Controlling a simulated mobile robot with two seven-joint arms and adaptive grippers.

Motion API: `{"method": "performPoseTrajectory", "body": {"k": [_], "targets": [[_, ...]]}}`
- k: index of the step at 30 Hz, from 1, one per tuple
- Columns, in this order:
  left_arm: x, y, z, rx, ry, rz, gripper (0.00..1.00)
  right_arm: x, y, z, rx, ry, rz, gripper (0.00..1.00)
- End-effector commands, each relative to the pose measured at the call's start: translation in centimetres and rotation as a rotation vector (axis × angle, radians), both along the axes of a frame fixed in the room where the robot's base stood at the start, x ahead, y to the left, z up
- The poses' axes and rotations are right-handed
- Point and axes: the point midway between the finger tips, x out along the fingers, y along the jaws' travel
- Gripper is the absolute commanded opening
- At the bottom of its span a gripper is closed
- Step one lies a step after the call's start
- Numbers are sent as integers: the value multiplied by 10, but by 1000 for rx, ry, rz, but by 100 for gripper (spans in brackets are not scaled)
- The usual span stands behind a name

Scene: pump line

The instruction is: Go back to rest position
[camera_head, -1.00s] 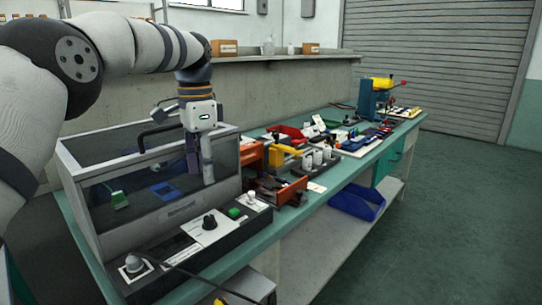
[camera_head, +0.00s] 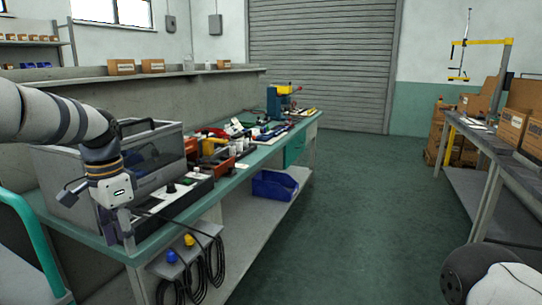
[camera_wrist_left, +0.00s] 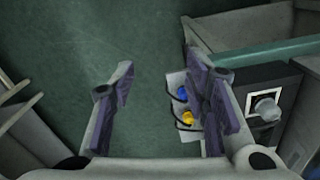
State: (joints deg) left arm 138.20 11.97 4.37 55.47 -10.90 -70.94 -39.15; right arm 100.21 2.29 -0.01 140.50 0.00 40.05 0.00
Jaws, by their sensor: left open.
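My left gripper (camera_head: 122,232) is at the left of the head view, pointing down at the near front corner of the teal workbench (camera_head: 228,187). In the left wrist view its two fingers (camera_wrist_left: 160,78) are spread apart, with nothing between them but the green floor. The clear-windowed test box (camera_head: 75,195) stands behind the gripper on the bench. The black control panel (camera_head: 168,200) with knobs lies beside the gripper. Whether the gripper touches the bench is unclear. My right gripper is out of view; only a rounded part of my own body shows at bottom right.
A blue bin (camera_head: 275,186) sits on the bench's lower shelf. Black cables (camera_head: 190,275) hang below a blue and a yellow knob at the bench's near end. A second table (camera_head: 490,150) with cardboard boxes stands at right. The green floor between is open.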

Motion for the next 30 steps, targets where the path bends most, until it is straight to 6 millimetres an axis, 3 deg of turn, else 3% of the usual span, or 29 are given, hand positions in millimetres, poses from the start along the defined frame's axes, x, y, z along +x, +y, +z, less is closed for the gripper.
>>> {"method": "performPoseTrajectory", "body": {"k": [1,5,7,9,11,13,15,18,21,25,30], "targets": [[-8,-9,-39,-3,25,15,42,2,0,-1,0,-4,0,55],[-43,-32,-137,-19,57,88,42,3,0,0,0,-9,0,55],[-78,-46,-191,-28,78,144,42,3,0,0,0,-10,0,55],[-125,-58,-241,-33,102,210,42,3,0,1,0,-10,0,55],[-173,-67,-276,-34,122,276,42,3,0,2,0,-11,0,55],[-236,-75,-306,-28,147,355,42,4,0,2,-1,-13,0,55],[-301,-79,-321,-12,170,438,42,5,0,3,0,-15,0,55],[-380,-80,-321,20,190,544,42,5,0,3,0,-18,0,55],[-431,-78,-308,50,196,617,42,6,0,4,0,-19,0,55],[-457,-76,-297,68,195,657,42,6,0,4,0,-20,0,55],[-458,-76,-296,68,191,661,42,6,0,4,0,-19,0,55]]}}
